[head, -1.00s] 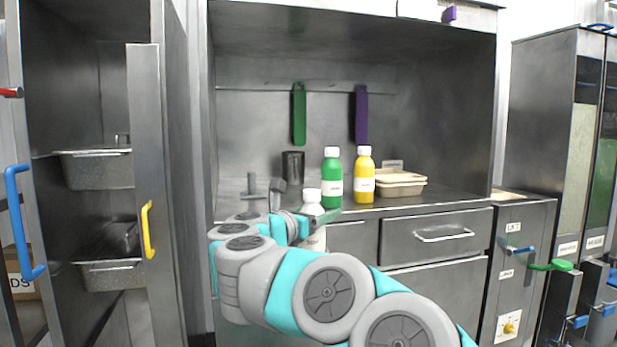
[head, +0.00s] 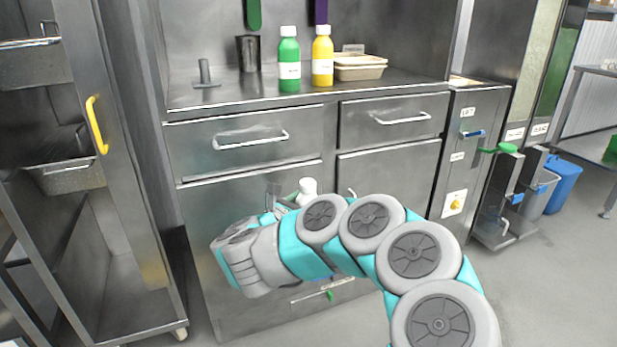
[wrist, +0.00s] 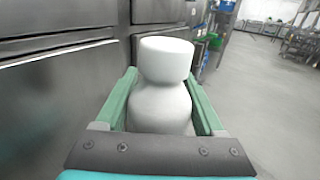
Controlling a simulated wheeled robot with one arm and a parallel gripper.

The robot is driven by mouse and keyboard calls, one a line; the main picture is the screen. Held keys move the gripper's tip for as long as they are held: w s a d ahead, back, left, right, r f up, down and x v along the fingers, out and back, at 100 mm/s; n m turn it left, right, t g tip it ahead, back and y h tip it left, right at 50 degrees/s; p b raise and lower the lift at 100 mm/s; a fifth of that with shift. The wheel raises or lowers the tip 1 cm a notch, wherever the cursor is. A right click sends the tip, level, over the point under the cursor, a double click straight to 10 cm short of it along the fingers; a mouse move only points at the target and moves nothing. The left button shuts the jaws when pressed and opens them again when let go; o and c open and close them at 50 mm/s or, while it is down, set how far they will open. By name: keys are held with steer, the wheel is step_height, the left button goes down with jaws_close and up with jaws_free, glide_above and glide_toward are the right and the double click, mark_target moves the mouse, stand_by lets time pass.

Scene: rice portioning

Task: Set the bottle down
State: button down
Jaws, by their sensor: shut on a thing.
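A white bottle (wrist: 160,100) with a white cap stands between the two green fingers of my gripper (wrist: 163,112) in the wrist view, and the fingers are shut on it. In the head view only the top of the bottle (head: 307,188) shows above my arm; its lower part is hidden. My gripper (head: 290,196) holds it in front of the cabinet doors, below the level of the counter (head: 230,98). The bottle looks roughly upright.
A green bottle (head: 289,62) and a yellow bottle (head: 322,58) stand on the counter, with a dark cup (head: 248,54) and beige containers (head: 360,68) beside them. Drawer handles (head: 250,140) stick out near my arm. Open floor (head: 550,260) lies to the right.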

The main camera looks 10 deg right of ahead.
steer(key=s+d+f, duration=0.1)
steer(key=d+f, duration=0.1)
steer(key=f, duration=0.5)
steer(key=s+d+f+m+g+h, duration=0.1)
steer(key=d+f, duration=0.2)
steer(key=f, duration=0.5)
steer(key=shift+f, duration=0.25)
steer(key=shift+d, duration=0.1)
steer(key=shift+s, duration=0.1)
